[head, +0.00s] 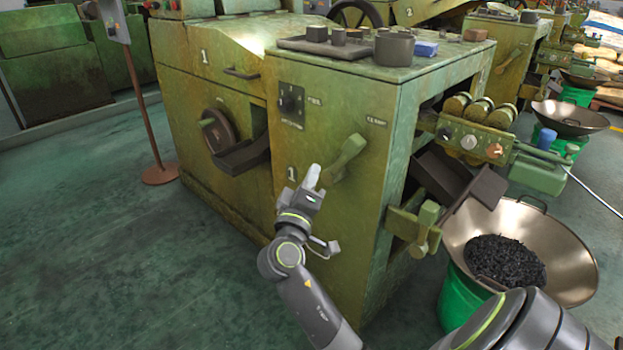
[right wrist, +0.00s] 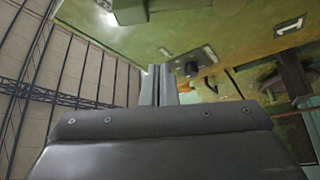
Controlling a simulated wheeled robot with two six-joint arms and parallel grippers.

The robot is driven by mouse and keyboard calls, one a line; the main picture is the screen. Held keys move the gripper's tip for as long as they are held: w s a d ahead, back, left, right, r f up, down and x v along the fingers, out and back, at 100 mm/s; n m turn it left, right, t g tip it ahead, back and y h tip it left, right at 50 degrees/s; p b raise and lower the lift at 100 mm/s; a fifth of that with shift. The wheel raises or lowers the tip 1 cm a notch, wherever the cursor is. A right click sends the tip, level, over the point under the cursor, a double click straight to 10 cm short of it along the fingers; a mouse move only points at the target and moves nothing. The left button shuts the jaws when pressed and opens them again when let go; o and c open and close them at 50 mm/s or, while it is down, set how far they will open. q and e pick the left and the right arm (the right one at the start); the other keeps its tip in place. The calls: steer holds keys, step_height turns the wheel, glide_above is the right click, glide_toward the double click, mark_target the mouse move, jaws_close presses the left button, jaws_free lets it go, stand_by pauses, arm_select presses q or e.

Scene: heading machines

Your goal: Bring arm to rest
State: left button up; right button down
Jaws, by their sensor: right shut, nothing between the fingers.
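My right arm comes in from the lower right of the head view. My right gripper (head: 312,178) points up in front of the green heading machine (head: 335,215), near a green lever handle (head: 345,158) on its front. The fingers are together with nothing between them; in the right wrist view the shut fingers (right wrist: 158,85) stand upright at the centre. I cannot tell whether the fingertips touch the machine. My left gripper is not in view.
A wide metal pan (head: 570,250) with dark small parts sits on a green bucket (head: 457,298) at the right, close to my arm. Cups and a tray (head: 295,44) stand on the machine top. A signpost (head: 145,110) stands left. The floor (head: 120,270) at left is clear.

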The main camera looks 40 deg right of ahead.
stand_by(0.3)
